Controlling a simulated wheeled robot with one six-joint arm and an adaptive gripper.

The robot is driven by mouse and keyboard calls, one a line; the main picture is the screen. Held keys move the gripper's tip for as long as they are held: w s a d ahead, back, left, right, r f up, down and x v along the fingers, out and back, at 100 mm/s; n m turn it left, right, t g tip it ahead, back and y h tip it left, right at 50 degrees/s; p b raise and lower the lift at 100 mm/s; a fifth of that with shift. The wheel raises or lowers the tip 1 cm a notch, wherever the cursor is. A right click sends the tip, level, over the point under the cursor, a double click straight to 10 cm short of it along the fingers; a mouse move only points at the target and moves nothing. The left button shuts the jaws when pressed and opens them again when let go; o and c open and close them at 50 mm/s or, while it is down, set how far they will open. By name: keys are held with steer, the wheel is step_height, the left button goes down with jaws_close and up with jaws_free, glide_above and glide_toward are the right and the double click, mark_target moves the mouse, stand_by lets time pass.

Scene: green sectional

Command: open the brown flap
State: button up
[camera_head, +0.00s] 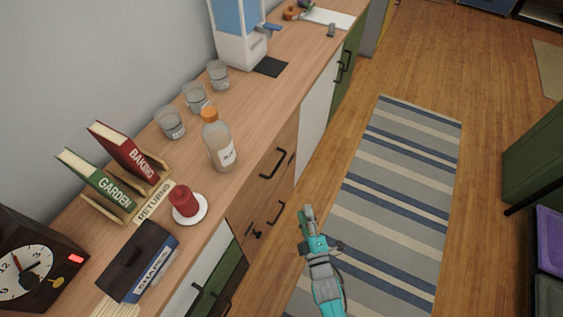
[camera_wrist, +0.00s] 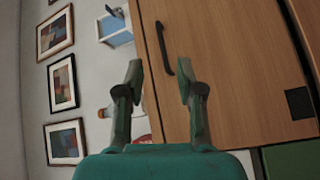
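The brown flap (camera_head: 250,199) is a wood-coloured front on the counter's side, with black bar handles on the brown fronts there. In the wrist view a brown panel (camera_wrist: 225,60) fills the right half, with one black handle (camera_wrist: 164,48) near its left edge. I cannot tell which handle in the head view this is. My gripper (camera_head: 307,212) is in front of the counter, over the floor side. In the wrist view my gripper (camera_wrist: 160,80) is open and empty, with the handle beyond its fingertips and not between them.
The counter top holds a bottle (camera_head: 219,146), a red candle (camera_head: 184,201) on a white dish, books (camera_head: 128,152), several glasses and a clock (camera_head: 27,272). White and green fronts (camera_head: 317,108) flank the brown ones. The striped rug (camera_head: 400,190) and floor beside it are clear.

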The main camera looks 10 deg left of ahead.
mark_target(279, 162)
steer(key=w+a+r+n, duration=0.1)
steer(key=w+a, duration=0.2)
steer(key=w, duration=0.2)
steer(key=w+a+n+y, duration=0.1)
steer(key=w+a, duration=0.3)
steer(key=w, duration=0.2)
steer(key=w+a+r+n, duration=0.1)
steer(key=w+a, duration=0.2)
steer(key=w, duration=0.2)
steer(key=shift+w+a+r, duration=0.15)
steer(key=shift+w+r, duration=0.15)
steer(key=shift+c, duration=0.2)
jaws_close()
